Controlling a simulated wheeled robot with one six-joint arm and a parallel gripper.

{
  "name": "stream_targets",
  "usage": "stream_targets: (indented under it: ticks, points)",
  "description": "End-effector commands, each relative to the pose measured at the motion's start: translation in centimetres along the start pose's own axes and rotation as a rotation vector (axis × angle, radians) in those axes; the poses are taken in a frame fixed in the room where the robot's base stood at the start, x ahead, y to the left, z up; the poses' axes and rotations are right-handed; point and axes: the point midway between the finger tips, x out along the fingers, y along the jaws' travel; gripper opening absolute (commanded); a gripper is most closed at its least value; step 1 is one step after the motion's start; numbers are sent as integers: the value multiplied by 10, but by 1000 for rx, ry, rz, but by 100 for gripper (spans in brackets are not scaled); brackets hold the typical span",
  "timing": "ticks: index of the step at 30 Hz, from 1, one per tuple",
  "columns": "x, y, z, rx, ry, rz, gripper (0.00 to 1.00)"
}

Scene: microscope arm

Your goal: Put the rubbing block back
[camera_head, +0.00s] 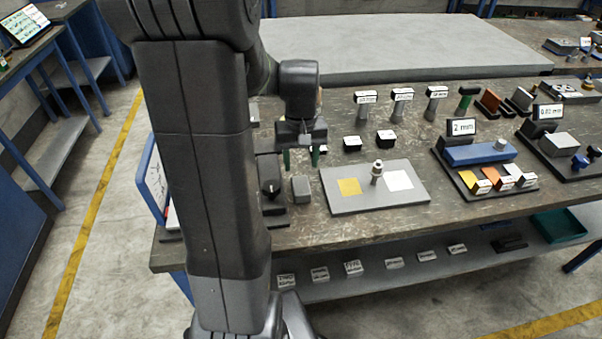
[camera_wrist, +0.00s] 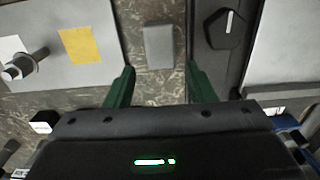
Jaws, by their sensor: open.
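A small plain grey block (camera_head: 301,189), which looks like the rubbing block, lies on the worn bench top (camera_head: 330,232). It sits between a black device with a knob (camera_head: 270,190) and a grey plate (camera_head: 375,201). My gripper (camera_head: 301,158) is open and empty, pointing down above the bench just behind the block. In the wrist view the grey block (camera_wrist: 158,47) lies in line with the gap between the green fingers (camera_wrist: 159,70), a little beyond their tips. Nothing touches the block.
The plate carries a yellow square (camera_head: 348,187), a metal post (camera_head: 377,172) and a white square (camera_head: 398,180). Two black labelled blocks (camera_head: 352,143) stand behind it. A 2 mm display stand (camera_head: 462,128) is to the right. The raised grey slab (camera_head: 400,45) lies behind.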

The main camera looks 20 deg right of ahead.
Motion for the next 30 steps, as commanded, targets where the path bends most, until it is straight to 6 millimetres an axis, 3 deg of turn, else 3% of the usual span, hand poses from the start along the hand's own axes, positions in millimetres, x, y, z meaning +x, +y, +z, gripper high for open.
stream_targets:
  ticks: [6, 19, 25, 30]
  points:
    - [-25, 0, 0, 0, 0, 0, 50]
    - [-27, 0, 0, 0, -1, 0, 50]
    - [-9, 0, 0, 0, -4, -1, 50]
    - [24, 0, 0, 0, -6, -1, 50]
